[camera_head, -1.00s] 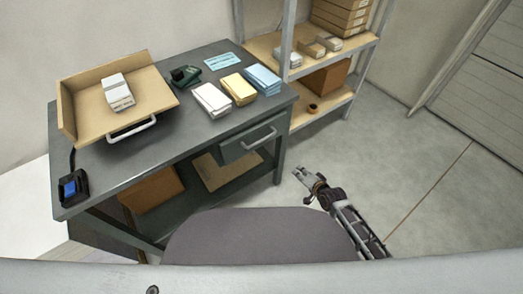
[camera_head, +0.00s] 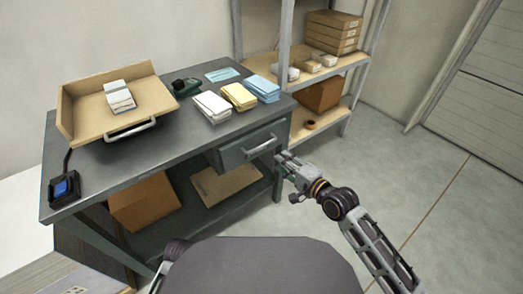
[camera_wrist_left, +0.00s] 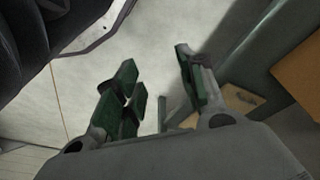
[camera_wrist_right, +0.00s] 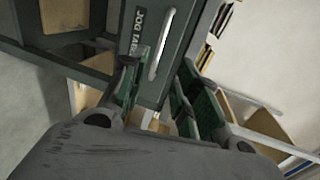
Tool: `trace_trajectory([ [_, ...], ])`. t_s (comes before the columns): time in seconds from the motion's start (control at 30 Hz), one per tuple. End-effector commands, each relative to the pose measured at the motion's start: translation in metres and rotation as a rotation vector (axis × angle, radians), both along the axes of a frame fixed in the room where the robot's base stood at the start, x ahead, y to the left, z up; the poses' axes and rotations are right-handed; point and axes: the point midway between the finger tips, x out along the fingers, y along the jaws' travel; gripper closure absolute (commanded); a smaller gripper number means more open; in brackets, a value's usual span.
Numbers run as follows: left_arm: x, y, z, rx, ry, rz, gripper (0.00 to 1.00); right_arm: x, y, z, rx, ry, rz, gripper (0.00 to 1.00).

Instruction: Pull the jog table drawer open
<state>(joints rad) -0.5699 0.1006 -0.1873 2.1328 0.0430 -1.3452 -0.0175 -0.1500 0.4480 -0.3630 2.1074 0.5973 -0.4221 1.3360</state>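The jog table (camera_head: 160,165) is a dark grey-green bench in the head view. Its drawer (camera_head: 234,156), under the right end of the top, looks shut and has a pale bar handle (camera_head: 263,147). In the right wrist view the drawer front (camera_wrist_right: 140,65) bears a label reading JOG TABLE, and the handle (camera_wrist_right: 160,45) stands ahead of the fingers. My right gripper (camera_head: 281,168) is open and empty, just in front of the drawer, apart from the handle. My left gripper (camera_wrist_left: 156,68) is open and empty in the left wrist view; the head view does not show its fingers.
On the top are a tilted tan tray (camera_head: 80,113) with a paper stack, paper bundles (camera_head: 239,97), a green device (camera_head: 186,87) and a small blue-screened box (camera_head: 65,189). A brown box (camera_head: 145,203) sits below. Shelving (camera_head: 345,62) stands behind right; the floor (camera_head: 420,170) at right is clear.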

Motion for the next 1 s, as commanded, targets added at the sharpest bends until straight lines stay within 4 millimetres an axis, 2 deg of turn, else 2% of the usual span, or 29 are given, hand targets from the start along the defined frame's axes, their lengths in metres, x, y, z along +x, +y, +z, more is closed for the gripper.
trace_trajectory([
  [0.47, 0.000, 0.000, 0.001, 0.000, -0.002, 0.000, 0.60, 0.004, 0.002, -0.001, -0.001, -0.001, -0.001, 0.69],
  [1.0, 0.004, -0.002, 0.012, -0.012, -0.028, -0.001, 0.60, 0.036, 0.025, -0.010, 0.000, 0.000, -0.002, 0.69],
])
